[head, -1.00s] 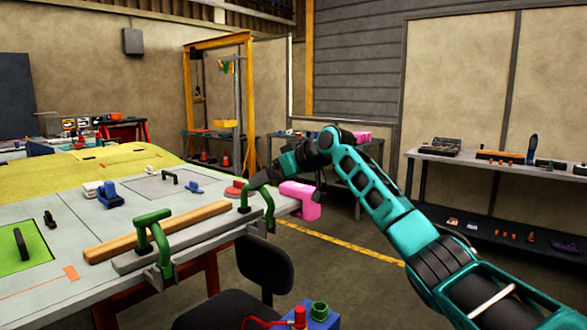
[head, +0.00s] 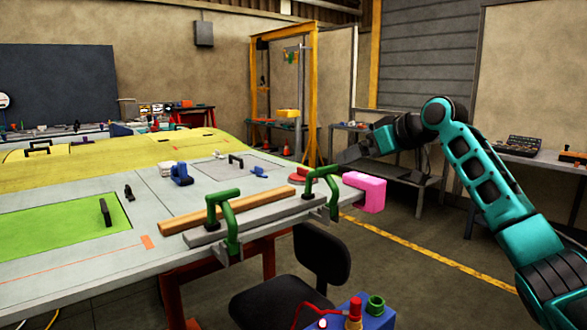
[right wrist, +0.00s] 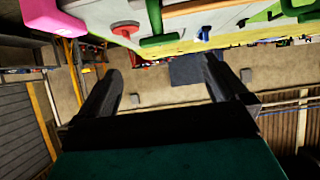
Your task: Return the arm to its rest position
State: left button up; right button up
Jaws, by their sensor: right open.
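My right arm (head: 480,170) is teal and black and comes in from the right in the head view. Its gripper (head: 345,155) is in the air beyond the right end of the workbench, above and behind a pink block (head: 364,191). In the right wrist view the two dark fingers (right wrist: 160,85) stand wide apart with nothing between them. The pink block (right wrist: 50,22) shows there at the upper left, apart from the fingers. My left gripper is not in view.
The grey workbench (head: 85,235) holds green clamps (head: 222,222), a wooden bar (head: 230,210), a red disc (head: 298,178) and a blue tool (head: 180,174). A black chair (head: 320,258) stands at its front edge. Open floor (head: 430,285) lies to the right.

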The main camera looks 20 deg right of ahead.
jog(key=s+a+f, duration=0.2)
jog(key=a+f, duration=0.2)
jog(key=f, duration=0.7)
jog(key=s+a+f+h, duration=0.15)
jog(key=a+f, duration=0.25)
jog(key=f, duration=0.7)
jog(key=s+a+f+y, duration=0.1)
jog(key=s+a+f, duration=0.25)
jog(key=f, duration=0.75)
jog(key=s+a+f, duration=0.2)
jog(key=s+f, duration=0.2)
jog(key=s, duration=0.5)
jog(key=s+a+f+m+h, duration=0.1)
jog(key=s+a+f, duration=0.2)
jog(key=s+f, duration=0.2)
jog(key=s+a+f, duration=0.2)
jog(key=s+f, duration=0.3)
jog(key=s, duration=0.7)
jog(key=shift+s+a+h, duration=0.3)
jog(key=shift+a+h, duration=0.05)
jog(key=shift+f, duration=0.1)
